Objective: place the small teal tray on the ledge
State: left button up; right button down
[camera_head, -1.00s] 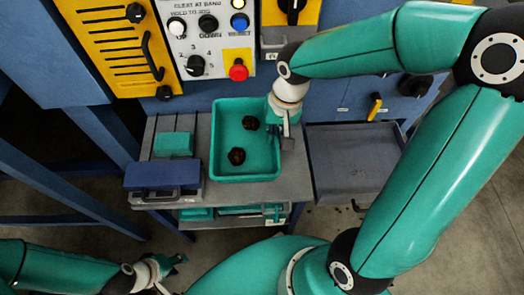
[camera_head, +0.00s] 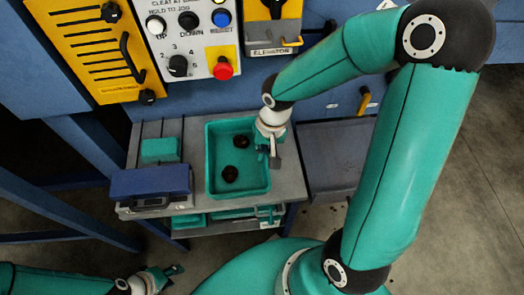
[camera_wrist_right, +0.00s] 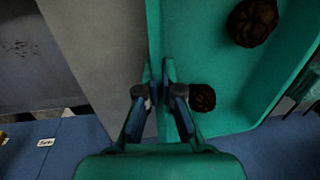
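A teal tray (camera_head: 210,165) holding two dark round lumps (camera_head: 229,174) is at the grey bench top (camera_head: 290,180). I cannot tell whether its base touches the bench. My right gripper (camera_head: 275,160) is at its right wall. In the right wrist view, the fingers of my right gripper (camera_wrist_right: 159,75) straddle the tray wall (camera_wrist_right: 155,25) and look shut on it; the lumps (camera_wrist_right: 252,22) lie inside the tray. My left gripper (camera_head: 172,277) is low at the left, empty, away from the bench, and its fingers look apart.
A small teal block (camera_head: 160,149) and a dark blue scale-like box (camera_head: 150,181) stand left of the tray. More teal trays (camera_head: 190,220) sit on the shelf below. A grey bin (camera_head: 330,160) is right of the bench. A control panel (camera_head: 195,45) is behind.

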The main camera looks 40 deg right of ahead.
jog(key=c, duration=1.3)
grip_release()
jog(key=shift+r+p, duration=0.15)
jog(key=shift+p, duration=0.15)
jog(key=r+p, duration=0.1)
jog(key=r, duration=0.3)
jog(key=d+r, duration=0.1)
jog(key=r, duration=0.2)
jog(key=r+p, duration=0.1)
jog(key=r, duration=0.3)
jog(key=shift+s+d+r+p, duration=0.2)
jog(key=shift+s+r+p, duration=0.15)
jog(key=shift+s, duration=0.05)
